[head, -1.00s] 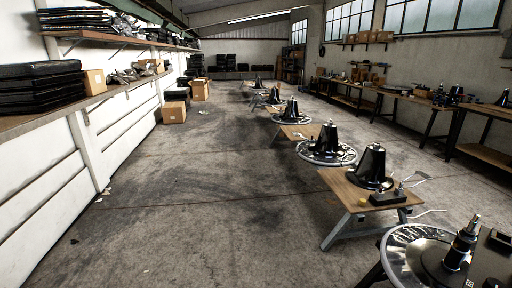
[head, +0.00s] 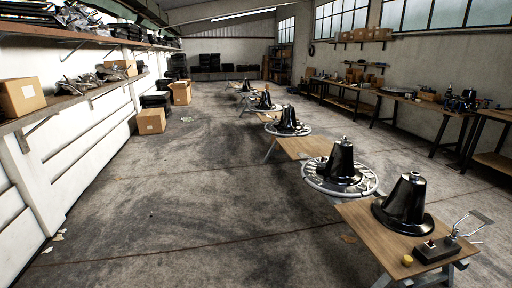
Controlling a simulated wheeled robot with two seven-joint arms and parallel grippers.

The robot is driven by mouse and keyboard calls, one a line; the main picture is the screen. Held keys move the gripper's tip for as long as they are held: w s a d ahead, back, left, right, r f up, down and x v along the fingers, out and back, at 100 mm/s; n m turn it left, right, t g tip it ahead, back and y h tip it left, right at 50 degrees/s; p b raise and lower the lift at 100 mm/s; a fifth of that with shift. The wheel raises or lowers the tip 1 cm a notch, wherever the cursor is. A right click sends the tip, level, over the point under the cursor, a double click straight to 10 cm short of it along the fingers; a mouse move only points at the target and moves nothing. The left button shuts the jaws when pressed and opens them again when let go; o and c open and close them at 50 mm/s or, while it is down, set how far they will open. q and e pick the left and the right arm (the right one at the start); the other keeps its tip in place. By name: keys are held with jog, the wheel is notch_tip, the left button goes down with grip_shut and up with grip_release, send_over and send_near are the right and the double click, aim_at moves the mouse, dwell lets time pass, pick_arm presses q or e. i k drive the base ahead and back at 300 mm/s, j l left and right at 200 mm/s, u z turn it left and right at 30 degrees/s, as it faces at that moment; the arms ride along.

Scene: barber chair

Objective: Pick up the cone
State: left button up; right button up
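A glossy black cone with a flared base (head: 406,205) stands upright on the nearest wooden table (head: 372,232) at the right. Another black cone (head: 341,163) stands just behind it on a round silver ring plate (head: 311,178). Further black cones (head: 289,119) stand in the same row toward the back. I cannot tell which of them the task means. Neither of my grippers shows in the head view.
A black device with a lever (head: 436,248) and a small yellow object (head: 407,260) lie on the nearest table. Workbenches (head: 397,95) line the right wall. A shelf (head: 62,109) and cardboard boxes (head: 151,121) are at the left. The concrete floor (head: 180,210) between is open.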

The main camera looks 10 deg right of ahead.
aim_at(402, 212)
jog(key=i+l+z, duration=0.1)
jog(key=i+z, duration=0.15)
jog(key=i, duration=0.2)
jog(key=i+z, duration=0.25)
jog(key=i, duration=0.25)
jog(key=i+j+z, duration=0.1)
jog(key=i+z, duration=0.15)
jog(key=i, duration=0.2)
jog(key=i+j+z, duration=0.25)
jog(key=i, duration=0.2)
jog(key=i+j+z, duration=0.25)
jog(key=i, duration=0.2)
jog(key=l, duration=0.1)
